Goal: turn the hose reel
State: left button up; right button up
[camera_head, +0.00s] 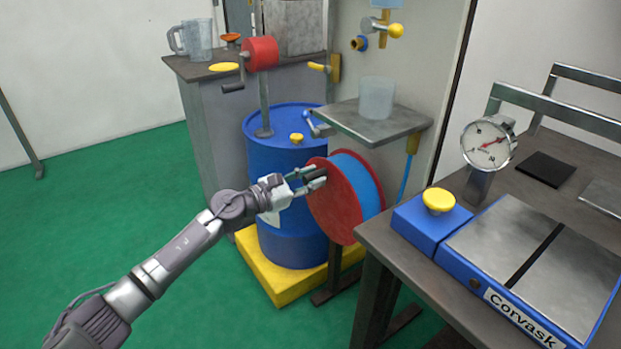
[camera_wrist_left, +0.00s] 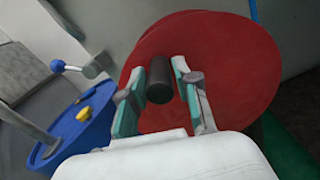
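The hose reel has a red side disc (camera_head: 335,204) and a blue hose (camera_head: 359,182) wound on it. It stands upright in front of the blue drum in the head view. Its red disc also fills much of the left wrist view (camera_wrist_left: 240,80). A dark cylindrical crank handle (camera_wrist_left: 159,80) sticks out from the disc. My left gripper (camera_head: 308,180) is at the disc; in the left wrist view its two fingers (camera_wrist_left: 157,88) are apart, one on each side of the handle, with visible gaps. My right gripper is not in view.
A blue drum (camera_head: 283,160) stands on a yellow base (camera_head: 276,278) behind the reel. A dark table (camera_head: 388,240) with a blue Corvask device (camera_head: 478,276) and a gauge (camera_head: 487,145) is to the right. A small metal shelf (camera_head: 365,122) overhangs behind the reel. Green floor at left is clear.

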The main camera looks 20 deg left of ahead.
pick_arm(q)
grip_shut()
jog(key=shift+s+d, duration=0.1)
jog(key=shift+d, duration=0.05)
jog(key=shift+s+d+m+b, duration=0.4)
jog(key=shift+d+m+b, duration=0.05)
jog(key=shift+m, duration=0.55)
jog(key=shift+s+d+r+m, duration=0.15)
jog(key=shift+d+m, duration=0.1)
jog(key=shift+m, duration=0.15)
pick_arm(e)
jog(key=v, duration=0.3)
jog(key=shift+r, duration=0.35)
pick_arm(q)
jog(key=o, duration=0.5)
grip_release()
